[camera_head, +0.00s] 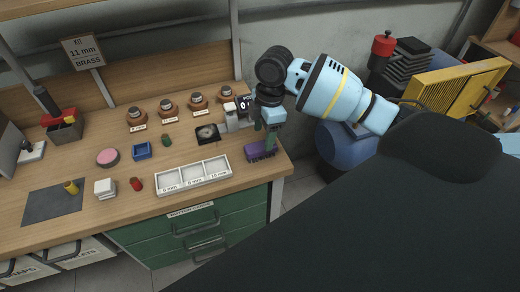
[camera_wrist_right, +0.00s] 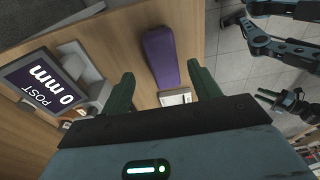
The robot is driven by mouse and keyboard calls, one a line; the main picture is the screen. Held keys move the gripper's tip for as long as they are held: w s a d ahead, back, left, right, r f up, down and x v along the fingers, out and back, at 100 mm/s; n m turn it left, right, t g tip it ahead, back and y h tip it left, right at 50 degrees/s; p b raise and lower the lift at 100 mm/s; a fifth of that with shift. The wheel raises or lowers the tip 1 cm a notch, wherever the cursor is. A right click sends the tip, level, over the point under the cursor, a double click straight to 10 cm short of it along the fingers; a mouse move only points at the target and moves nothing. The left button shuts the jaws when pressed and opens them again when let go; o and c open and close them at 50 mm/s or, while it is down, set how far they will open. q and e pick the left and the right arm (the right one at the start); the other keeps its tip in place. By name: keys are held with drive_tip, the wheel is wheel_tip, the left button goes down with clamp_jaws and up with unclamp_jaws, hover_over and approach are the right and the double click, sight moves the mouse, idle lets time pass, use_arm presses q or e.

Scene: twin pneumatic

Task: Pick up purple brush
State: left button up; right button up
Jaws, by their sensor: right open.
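The purple brush (camera_head: 261,150) lies near the right end of the workbench, right of the white sorting tray (camera_head: 193,177). In the right wrist view the brush (camera_wrist_right: 160,55) is long and purple, between and beyond my fingers. My right gripper (camera_head: 266,136) is over the brush, pointing down, and partly covers it. Its green fingers stand apart in the right wrist view (camera_wrist_right: 161,76), with nothing held between them. My left gripper (camera_wrist_right: 268,98) seems to show small at the right of the right wrist view; its finger gap is unclear.
A small post display (camera_head: 243,104) stands close behind the right gripper. A black square dish (camera_head: 208,134), green piece (camera_head: 167,141), blue box (camera_head: 142,151) and red piece (camera_head: 136,184) lie leftward. The bench's right edge is close to the brush; a blue tank (camera_head: 345,147) stands beyond.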

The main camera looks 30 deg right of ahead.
sight(261, 146)
drive_tip(key=f, duration=0.2)
drive_tip(key=a+f, duration=0.1)
drive_tip(key=f, duration=0.1)
drive_tip(key=shift+s, duration=0.15)
drive_tip(key=shift+f, duration=0.5)
drive_tip(key=shift+f, duration=0.25)
drive_tip(key=c, duration=1.1)
